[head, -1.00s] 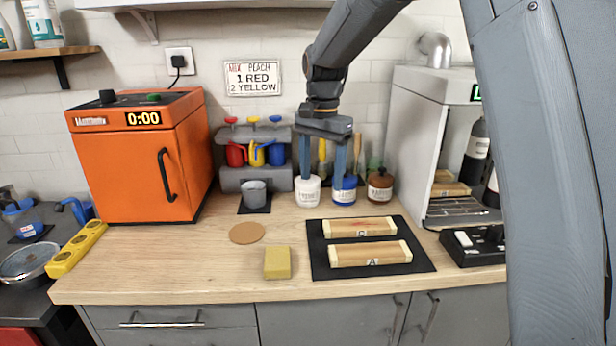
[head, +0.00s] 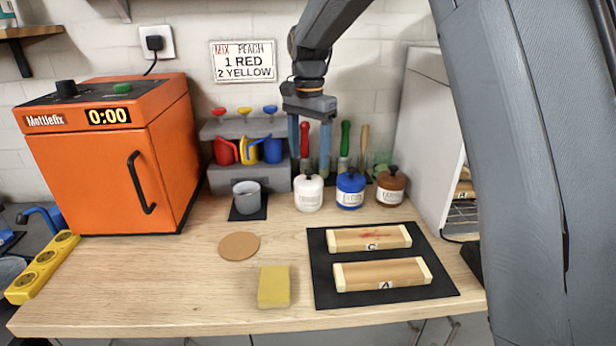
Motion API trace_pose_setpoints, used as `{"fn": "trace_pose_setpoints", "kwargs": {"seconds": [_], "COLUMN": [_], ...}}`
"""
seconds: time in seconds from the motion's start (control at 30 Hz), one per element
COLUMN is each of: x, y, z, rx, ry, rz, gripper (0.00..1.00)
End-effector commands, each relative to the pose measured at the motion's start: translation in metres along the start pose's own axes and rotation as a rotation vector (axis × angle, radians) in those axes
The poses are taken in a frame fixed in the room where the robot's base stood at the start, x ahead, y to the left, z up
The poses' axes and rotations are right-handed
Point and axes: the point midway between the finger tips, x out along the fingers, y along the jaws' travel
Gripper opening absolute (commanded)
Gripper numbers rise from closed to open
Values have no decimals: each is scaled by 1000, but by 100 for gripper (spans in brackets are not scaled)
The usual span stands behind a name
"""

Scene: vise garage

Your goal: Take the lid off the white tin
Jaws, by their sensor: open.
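The white tin (head: 308,195) stands on the counter at the back, leftmost in a row of three tins. Its lid is on, with a small dark knob on top. My gripper (head: 309,167) is open and empty. Its two blue-grey fingers point down, one to each side of the knob as seen from here. The fingertips are near the height of the lid; I cannot tell their exact depth relative to the tin.
A blue tin (head: 350,190) and a brown tin (head: 390,187) stand close on the right. Handled tools (head: 345,140) rise behind. A grey cup (head: 246,195) stands left. A black mat (head: 445,285) with two wooden blocks lies in front.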

Motion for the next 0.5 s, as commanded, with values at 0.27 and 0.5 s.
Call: {"fn": "trace_pose_setpoints", "kwargs": {"seconds": [0.27,0.5], "x": [36,52], "y": [-1,-2], "z": [0,0], "rx": [-1,-2], "ry": [-2,0], "rz": [3,0], "gripper": [65,65]}}
